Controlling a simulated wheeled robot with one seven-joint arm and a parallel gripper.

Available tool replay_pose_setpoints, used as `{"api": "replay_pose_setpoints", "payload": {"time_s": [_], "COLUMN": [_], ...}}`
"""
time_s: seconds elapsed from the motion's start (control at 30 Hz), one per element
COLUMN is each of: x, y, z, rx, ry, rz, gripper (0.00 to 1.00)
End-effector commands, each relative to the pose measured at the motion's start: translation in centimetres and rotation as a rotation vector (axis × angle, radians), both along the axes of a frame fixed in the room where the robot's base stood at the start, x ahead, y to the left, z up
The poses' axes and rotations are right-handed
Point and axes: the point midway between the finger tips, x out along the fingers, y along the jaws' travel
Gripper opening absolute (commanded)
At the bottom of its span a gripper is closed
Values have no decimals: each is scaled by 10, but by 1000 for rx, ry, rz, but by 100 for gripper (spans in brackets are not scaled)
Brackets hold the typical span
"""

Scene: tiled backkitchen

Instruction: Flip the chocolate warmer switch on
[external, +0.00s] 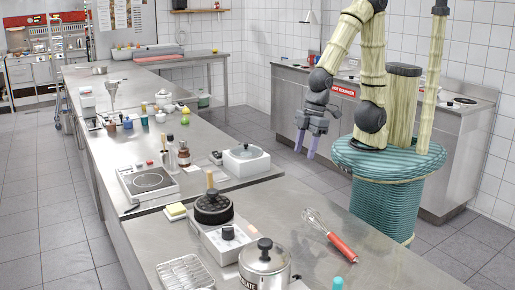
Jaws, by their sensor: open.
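A lidded steel pot (264,268) with a black knob stands at the front of the near counter. The part of its label that shows reads "LATE", so it may be the chocolate warmer. Its lower part is cut off by the picture's bottom edge, and I cannot make out a switch on it. My gripper (306,147) is open and empty, with its purple fingers pointing down. It hangs in front of my base, well behind the pot in the picture and apart from everything on the counter.
A white appliance (226,242) with a black dial and a dark lidded pan (212,208) stands left of the pot. A red-handled whisk (330,237) lies to the right. A wire rack (186,273) lies at the left. The counter's right part (385,268) is clear.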

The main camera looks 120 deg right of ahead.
Motion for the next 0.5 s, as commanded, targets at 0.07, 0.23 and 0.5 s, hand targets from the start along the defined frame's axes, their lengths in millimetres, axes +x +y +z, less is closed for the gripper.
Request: {"api": "replay_pose_setpoints", "payload": {"time_s": [0.07,0.23,0.5], "x": [2,24,103], "y": [1,9,52], "z": [0,1,3], "rx": [0,5,9], "ry": [-1,-11,-55], "rz": [0,-4,-28], "gripper": [30,0,0]}}
